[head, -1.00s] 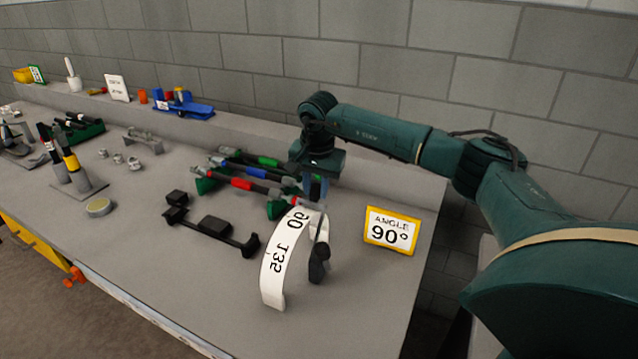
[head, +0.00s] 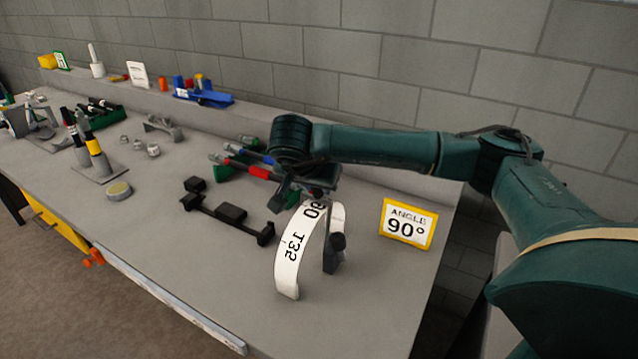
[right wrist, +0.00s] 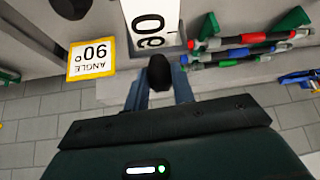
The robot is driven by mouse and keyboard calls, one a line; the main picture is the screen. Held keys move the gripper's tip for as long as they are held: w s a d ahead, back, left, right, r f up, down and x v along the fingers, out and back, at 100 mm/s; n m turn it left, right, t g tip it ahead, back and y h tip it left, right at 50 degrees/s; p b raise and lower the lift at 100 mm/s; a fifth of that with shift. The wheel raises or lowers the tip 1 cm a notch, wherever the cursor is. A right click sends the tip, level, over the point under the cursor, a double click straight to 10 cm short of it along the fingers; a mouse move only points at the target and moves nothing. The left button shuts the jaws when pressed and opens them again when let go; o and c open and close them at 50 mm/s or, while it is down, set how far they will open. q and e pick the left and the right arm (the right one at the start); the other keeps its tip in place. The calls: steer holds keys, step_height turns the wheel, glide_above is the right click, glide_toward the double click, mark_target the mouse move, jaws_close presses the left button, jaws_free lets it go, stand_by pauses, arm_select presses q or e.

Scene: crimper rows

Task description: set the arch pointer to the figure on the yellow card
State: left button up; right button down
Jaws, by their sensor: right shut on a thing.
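The white arch (head: 288,268) stands on the bench, with 135 on its near side and a partly covered 90 near its top. In the right wrist view the arch (right wrist: 152,32) shows 90 upside down. The yellow-edged card (head: 408,224) reads ANGLE 90°; it also shows in the right wrist view (right wrist: 92,58). My right gripper (head: 318,192) is at the arch top. Its fingers (right wrist: 160,92) are shut on the black pointer knob (right wrist: 160,72), beside the 90. My left gripper is out of view.
A black bracket (head: 232,213) lies left of the arch. Red, blue and green handled tools (head: 257,172) lie behind it, partly hidden by my arm. Cones on a plate (head: 95,160) and a round tin (head: 119,190) stand farther left. The front right bench top is clear.

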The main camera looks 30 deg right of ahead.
steer(key=shift+r, duration=0.1)
steer(key=c, duration=1.2)
jaws_free()
steer(key=shift+o, duration=0.2)
steer(key=shift+a, duration=0.1)
steer(key=v, duration=1.2)
steer(key=shift+s+a+r, duration=0.2)
steer(key=shift+r, duration=0.2)
steer(key=shift+c, duration=0.4)
